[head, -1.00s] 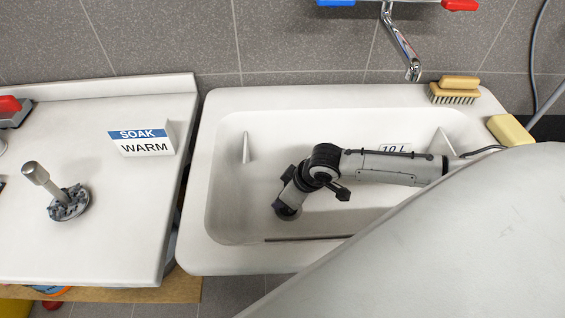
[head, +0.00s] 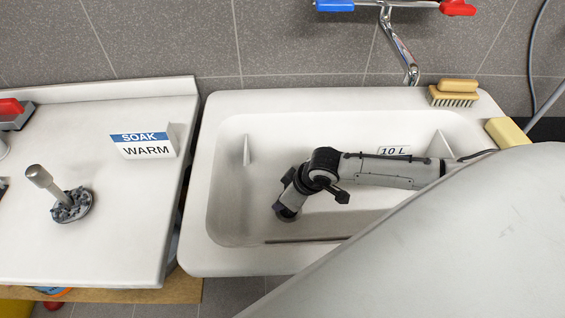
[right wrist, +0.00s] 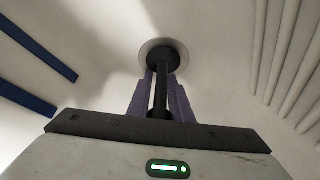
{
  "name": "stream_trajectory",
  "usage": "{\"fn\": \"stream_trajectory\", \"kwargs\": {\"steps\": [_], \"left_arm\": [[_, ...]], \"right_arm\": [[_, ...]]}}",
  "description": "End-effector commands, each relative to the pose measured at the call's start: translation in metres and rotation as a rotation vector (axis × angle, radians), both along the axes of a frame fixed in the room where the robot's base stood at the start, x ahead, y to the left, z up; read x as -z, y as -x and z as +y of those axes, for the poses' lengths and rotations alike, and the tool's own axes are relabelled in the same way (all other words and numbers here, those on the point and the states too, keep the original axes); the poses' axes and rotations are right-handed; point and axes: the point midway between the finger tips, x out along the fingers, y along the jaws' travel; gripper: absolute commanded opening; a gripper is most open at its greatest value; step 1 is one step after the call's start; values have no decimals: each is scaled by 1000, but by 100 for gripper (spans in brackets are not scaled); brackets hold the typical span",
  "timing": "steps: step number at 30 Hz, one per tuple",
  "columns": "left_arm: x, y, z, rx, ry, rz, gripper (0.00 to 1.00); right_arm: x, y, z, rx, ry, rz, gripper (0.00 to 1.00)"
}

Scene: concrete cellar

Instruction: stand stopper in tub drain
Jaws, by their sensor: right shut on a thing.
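My right gripper (head: 286,207) is low in the white tub (head: 226,228), near its floor on the left side. In the right wrist view the purple fingers of the right gripper (right wrist: 160,82) are shut on the dark post of the stopper (right wrist: 161,92). The far end of the stopper is a dark round shape in line with the pale metal drain ring (right wrist: 185,55). I cannot tell whether it is seated in the drain or just above it. In the head view the stopper and drain are mostly hidden by my gripper. My left gripper is not in view.
A counter (head: 110,225) on the left holds a SOAK WARM sign (head: 145,146) and a metal-handled piece (head: 62,195) on a toothed round base. A faucet (head: 408,65) hangs over the back rim. A brush (head: 455,94) and yellow sponge (head: 508,132) sit at the right rim.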

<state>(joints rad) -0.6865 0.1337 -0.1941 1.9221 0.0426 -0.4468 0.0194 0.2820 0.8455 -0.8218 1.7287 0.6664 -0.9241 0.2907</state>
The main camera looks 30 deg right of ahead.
Motion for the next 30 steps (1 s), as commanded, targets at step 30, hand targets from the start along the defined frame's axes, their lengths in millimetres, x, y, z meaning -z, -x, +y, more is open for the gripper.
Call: {"fn": "stream_trajectory", "kwargs": {"steps": [30], "left_arm": [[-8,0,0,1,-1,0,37]], "right_arm": [[0,0,2,-1,-2,0,22]]}}
